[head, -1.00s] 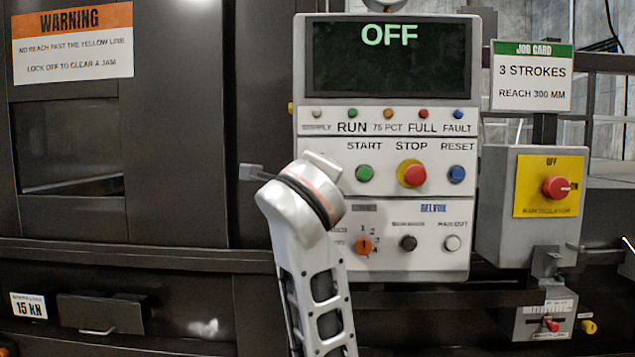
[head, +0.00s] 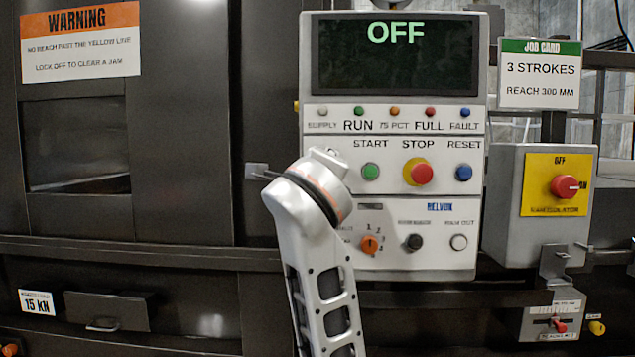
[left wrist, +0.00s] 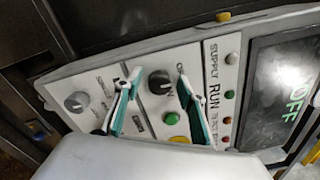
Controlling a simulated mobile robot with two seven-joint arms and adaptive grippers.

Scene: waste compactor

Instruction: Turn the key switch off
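The key switch (left wrist: 160,83) is a dark round knob with ON and OFF lettering beside it in the left wrist view, near the green START button (left wrist: 172,118). My left gripper (left wrist: 160,74) is open, its two teal-padded fingers on either side of the switch. I cannot tell whether either finger touches it. In the head view my left arm (head: 315,220) covers the switch, left of START (head: 370,171). The display (head: 395,57) reads OFF. My right gripper is in neither view.
The red STOP button (head: 421,173) and blue RESET button (head: 463,173) lie right of START. An orange selector (head: 369,245) sits below. A red rotary isolator (head: 564,187) is at the right.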

